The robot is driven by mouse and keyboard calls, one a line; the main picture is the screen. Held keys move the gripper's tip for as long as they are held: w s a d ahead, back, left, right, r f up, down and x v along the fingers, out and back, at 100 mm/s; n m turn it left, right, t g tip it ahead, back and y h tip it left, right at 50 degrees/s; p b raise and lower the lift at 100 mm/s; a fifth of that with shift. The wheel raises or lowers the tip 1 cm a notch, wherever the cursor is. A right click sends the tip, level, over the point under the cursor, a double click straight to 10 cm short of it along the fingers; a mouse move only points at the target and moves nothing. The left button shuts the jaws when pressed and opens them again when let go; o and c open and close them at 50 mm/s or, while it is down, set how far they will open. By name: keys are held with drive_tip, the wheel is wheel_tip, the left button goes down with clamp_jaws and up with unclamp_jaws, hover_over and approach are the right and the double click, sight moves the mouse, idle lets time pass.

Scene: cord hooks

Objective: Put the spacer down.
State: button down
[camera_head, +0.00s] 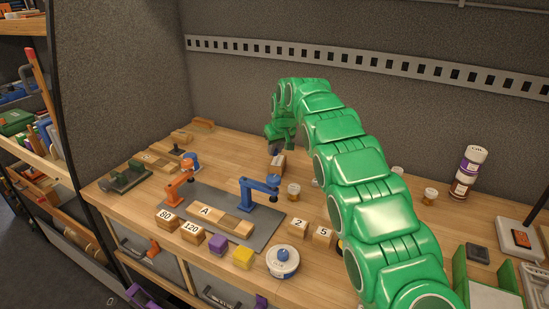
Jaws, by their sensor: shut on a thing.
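My green arm reaches across the right half of the bench, and my gripper (276,147) points down near the back wall, left of the arm's bend. It is shut on a small wooden block with a pale face, which I take to be the spacer (279,161). The block is at or just above the bench top; I cannot tell whether it touches. The fingers are small and partly hidden by the wrist.
A grey mat (262,236) holds an orange clamp (178,188), a blue clamp (259,190) and wooden blocks marked A (206,212). Bare bench (235,150) lies left of my gripper.

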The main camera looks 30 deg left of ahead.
sight(274, 165)
drive_tip(key=shift+w+a+f, duration=0.35)
drive_tip(key=shift+w+f, duration=0.1)
drive_tip(key=shift+f, duration=0.2)
drive_tip(key=shift+w+a+f, duration=0.2)
drive_tip(key=shift+w+f, duration=0.05)
drive_tip(key=shift+f, duration=1.65)
drive_tip(key=shift+f, duration=0.1)
drive_tip(key=c, duration=1)
unclamp_jaws()
drive_tip(key=shift+r, duration=0.2)
drive_tip(key=v, duration=1.2)
